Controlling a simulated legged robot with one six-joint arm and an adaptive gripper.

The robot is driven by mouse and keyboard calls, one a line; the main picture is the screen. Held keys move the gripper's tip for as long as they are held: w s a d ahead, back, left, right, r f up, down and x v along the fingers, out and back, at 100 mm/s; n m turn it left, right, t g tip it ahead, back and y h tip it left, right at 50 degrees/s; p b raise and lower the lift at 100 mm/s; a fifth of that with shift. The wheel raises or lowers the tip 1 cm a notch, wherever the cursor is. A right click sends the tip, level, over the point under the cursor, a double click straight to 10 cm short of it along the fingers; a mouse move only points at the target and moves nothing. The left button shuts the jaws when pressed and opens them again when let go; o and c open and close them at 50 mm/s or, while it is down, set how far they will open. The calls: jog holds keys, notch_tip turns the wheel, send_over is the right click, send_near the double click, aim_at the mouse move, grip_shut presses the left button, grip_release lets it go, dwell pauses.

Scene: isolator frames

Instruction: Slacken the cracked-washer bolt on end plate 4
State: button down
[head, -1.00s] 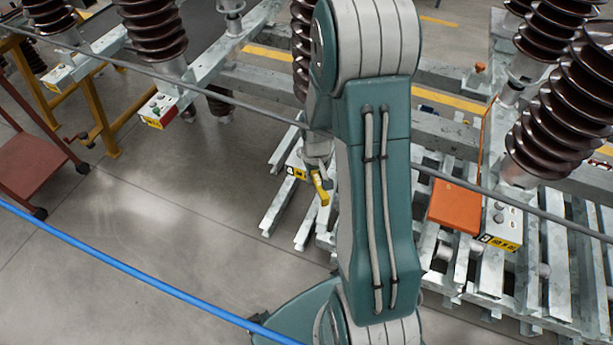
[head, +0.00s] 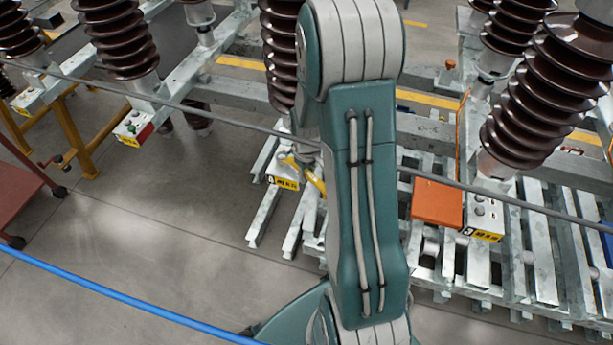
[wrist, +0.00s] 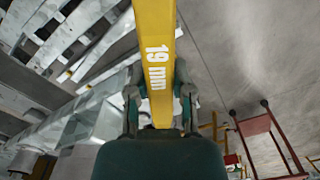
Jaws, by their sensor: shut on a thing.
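My gripper (wrist: 160,100) is shut on a yellow spanner (wrist: 158,45) marked "19 mm" in the wrist view. In the head view the spanner (head: 316,183) shows partly beside my arm, at the middle end plate (head: 283,181), which has a yellow label. My arm hides most of the gripper there. Whether the spanner touches the plate or a bolt, I cannot tell. Other labelled end plates are at the left (head: 133,128) and at the right (head: 485,218). The plate numbers are too small to read surely. I cannot make out a cracked washer.
An orange box (head: 437,203) sits beside the right end plate. Brown ribbed insulators (head: 545,100) stand on the steel frames. A grey bar (head: 220,112) and a blue hose or rail (head: 110,297) cross the view. A red trolley (head: 25,190) is far left. Floor at left centre is clear.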

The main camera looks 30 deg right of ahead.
jog(key=shift+r, duration=2.75)
